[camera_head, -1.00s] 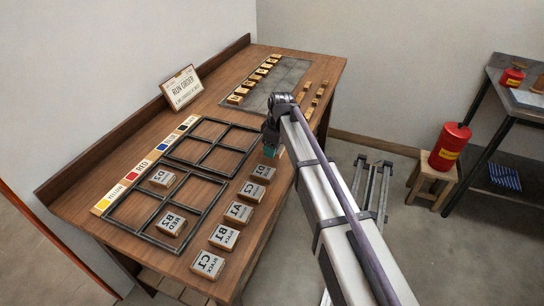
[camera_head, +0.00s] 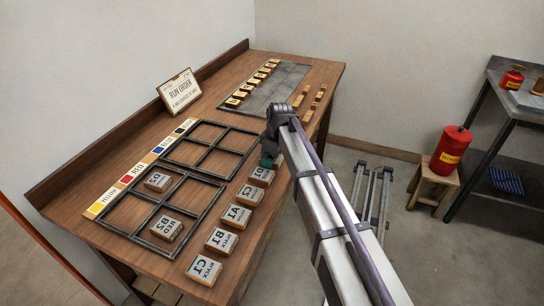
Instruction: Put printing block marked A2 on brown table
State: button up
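I cannot make out a block marked A2 in the view; it may be hidden behind my arm. The brown table (camera_head: 95,238) runs from the front left to the back wall. A row of blocks lies along its right edge: D1 (camera_head: 262,176), C2 (camera_head: 250,194), A1 (camera_head: 236,217), B1 (camera_head: 221,241) and C1 (camera_head: 205,269). Blocks D2 (camera_head: 158,181) and B2 (camera_head: 166,229) lie in the near black frame. My gripper (camera_head: 267,161) points down just behind block D1. Its fingers are small and partly hidden by my arm, so its opening and contents are unclear.
The near frame (camera_head: 187,243) and far frame (camera_head: 247,130) have several bare compartments. Small type pieces (camera_head: 252,84) line a grey plate (camera_head: 284,84). A red can (camera_head: 451,150) stands on a stool (camera_head: 432,186).

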aim_at(278, 159)
notch_tip(278, 159, up, 12)
jog(key=d+p, duration=0.1)
jog(key=p, duration=1.1)
jog(key=shift+s+d, duration=0.3)
jog(key=shift+d, duration=0.05)
jog(key=s+d+m+h, duration=0.1)
jog(key=s+d+m, duration=0.6)
jog(key=s, duration=0.6)
jog(key=s+d+m, duration=0.7)
jog(key=s+d, duration=0.5)
jog(key=s, duration=0.1)
jog(key=shift+g+h, duration=0.3)
jog(key=shift+h, duration=0.1)
